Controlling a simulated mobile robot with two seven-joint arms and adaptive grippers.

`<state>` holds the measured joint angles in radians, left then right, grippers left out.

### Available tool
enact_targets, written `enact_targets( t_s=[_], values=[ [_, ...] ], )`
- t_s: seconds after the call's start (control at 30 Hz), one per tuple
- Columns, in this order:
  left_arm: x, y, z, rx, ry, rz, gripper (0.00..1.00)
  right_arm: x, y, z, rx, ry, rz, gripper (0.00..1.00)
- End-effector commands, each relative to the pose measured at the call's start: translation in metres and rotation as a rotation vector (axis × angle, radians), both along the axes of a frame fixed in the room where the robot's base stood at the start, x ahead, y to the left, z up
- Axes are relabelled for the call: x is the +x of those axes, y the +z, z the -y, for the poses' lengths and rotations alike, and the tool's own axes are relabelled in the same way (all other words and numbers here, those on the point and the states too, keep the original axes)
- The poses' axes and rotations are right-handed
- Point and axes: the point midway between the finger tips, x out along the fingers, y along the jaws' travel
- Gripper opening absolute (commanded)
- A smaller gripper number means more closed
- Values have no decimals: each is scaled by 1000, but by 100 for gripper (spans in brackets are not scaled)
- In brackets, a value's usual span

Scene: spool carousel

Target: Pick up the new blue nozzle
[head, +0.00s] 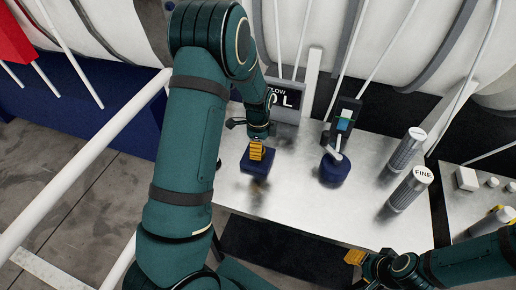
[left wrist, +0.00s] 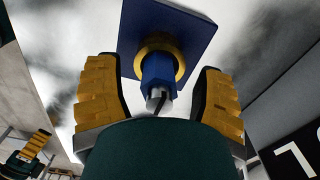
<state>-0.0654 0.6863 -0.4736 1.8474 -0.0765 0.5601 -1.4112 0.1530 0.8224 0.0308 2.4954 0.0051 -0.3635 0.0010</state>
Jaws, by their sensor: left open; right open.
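The blue nozzle (left wrist: 157,72) shows in the left wrist view, with a grey metal tip and a brass-coloured ring around it. It stands on a square dark blue base (left wrist: 195,30), which also shows on the metal table in the head view (head: 250,167). My left gripper (left wrist: 156,85) is open, with one yellow-padded finger on each side of the nozzle and visible gaps between. In the head view the left gripper (head: 256,150) is over the base and hides the nozzle. My right gripper (head: 368,262) is open and empty near the table's front edge.
A round dark blue base (head: 334,170) with a grey part stands right of the square one, before a dark device (head: 343,120). A flow display (head: 284,98) stands behind. Two grey cylinders, one marked FINE (head: 411,188), stand at right. The table's front middle is clear.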

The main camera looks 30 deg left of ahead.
Motion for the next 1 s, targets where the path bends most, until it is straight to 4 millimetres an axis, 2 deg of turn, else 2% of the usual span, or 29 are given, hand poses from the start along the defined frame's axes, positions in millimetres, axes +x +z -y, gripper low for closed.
enact_targets(
  t_s=[0.23,0.27,0.3,0.43,0.47,0.83,1.0],
  values=[
    [0,-2,0,0,0,0,68,0,0,0,0,0,0,47],
    [0,-2,0,0,0,0,63,0,0,0,0,0,0,47],
    [0,-2,0,0,0,0,49,0,0,0,0,0,0,47],
    [0,-2,0,0,0,0,3,0,0,0,0,0,0,47],
    [0,-2,0,0,0,0,0,0,0,0,0,0,0,47],
    [0,0,0,0,0,1,0,0,0,0,0,0,0,47],
    [1,18,0,1,-1,4,0,0,0,0,0,0,0,47]
  ],
)
